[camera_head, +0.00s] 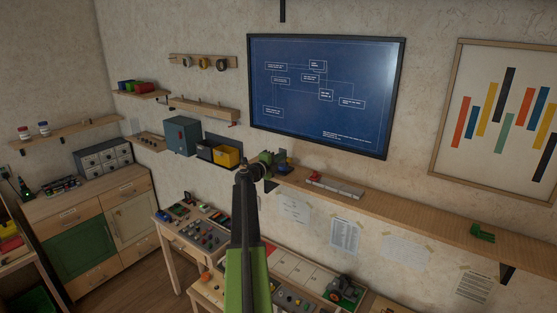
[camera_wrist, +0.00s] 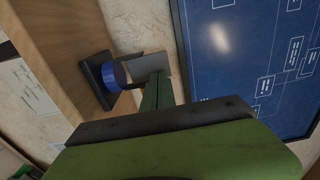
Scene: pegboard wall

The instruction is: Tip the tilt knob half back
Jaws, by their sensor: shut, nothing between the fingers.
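A blue round knob (camera_wrist: 113,74) on a black base plate (camera_wrist: 97,80) shows in the wrist view, at the wooden shelf on the wall. I take it to be the tilt knob; its exact tilt is hard to read. In the head view a small blue part (camera_head: 282,155) shows just behind my gripper (camera_head: 267,161), and the rest is hidden. My gripper is shut and empty, its tip close beside the knob. In the wrist view my gripper (camera_wrist: 155,88) reaches up toward the knob; I cannot tell whether they touch.
The long wooden shelf (camera_head: 400,216) runs right from the knob, with a grey strip with a red part (camera_head: 334,186) and a green block (camera_head: 482,233). A blue framed board (camera_head: 325,95) hangs close above. A yellow bin (camera_head: 227,156) is to the left.

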